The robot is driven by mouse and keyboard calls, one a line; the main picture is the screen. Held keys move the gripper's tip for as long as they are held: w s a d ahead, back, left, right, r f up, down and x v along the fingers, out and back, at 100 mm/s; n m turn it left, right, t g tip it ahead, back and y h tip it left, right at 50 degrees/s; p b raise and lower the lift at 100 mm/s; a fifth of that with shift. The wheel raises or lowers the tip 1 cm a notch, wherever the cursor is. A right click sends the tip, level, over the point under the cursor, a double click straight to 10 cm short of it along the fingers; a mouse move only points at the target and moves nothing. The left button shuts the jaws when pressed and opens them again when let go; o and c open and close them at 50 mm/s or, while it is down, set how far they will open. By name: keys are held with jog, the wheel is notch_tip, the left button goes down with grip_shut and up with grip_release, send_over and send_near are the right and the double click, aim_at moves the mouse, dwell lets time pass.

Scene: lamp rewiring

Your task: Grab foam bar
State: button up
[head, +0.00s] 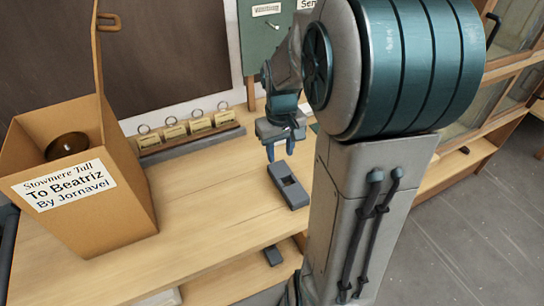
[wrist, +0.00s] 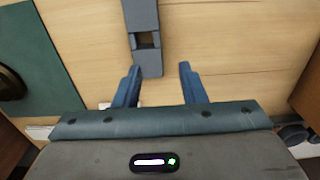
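The foam bar looks to be the dark grey block (head: 287,185) with a notch in its top, lying on the wooden worktop. It also shows in the wrist view (wrist: 146,17) at the top middle, its near end just beyond and between my fingertips. My gripper (head: 280,149) is above the worktop behind the block in the head view, pointing down. I cannot tell the exact height of the fingers over the block.
A cardboard box (head: 120,205) with a label and a dark round thing inside stands on the left of the worktop (head: 190,255). A rack of small tagged items (head: 190,135) stands along the back. A small dark object (head: 272,256) lies on a lower shelf. Worktop around the block is clear.

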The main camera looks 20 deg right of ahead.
jog(key=f, duration=0.1)
send_over(281, 183)
notch_tip(281, 183, down, 8)
jog(key=shift+w+f, duration=0.1)
jog(key=shift+w, duration=0.05)
jog(key=shift+s+f+p, duration=0.2)
jog(key=shift+f+p, duration=0.25)
jog(key=shift+f, duration=2.3)
grip_shut()
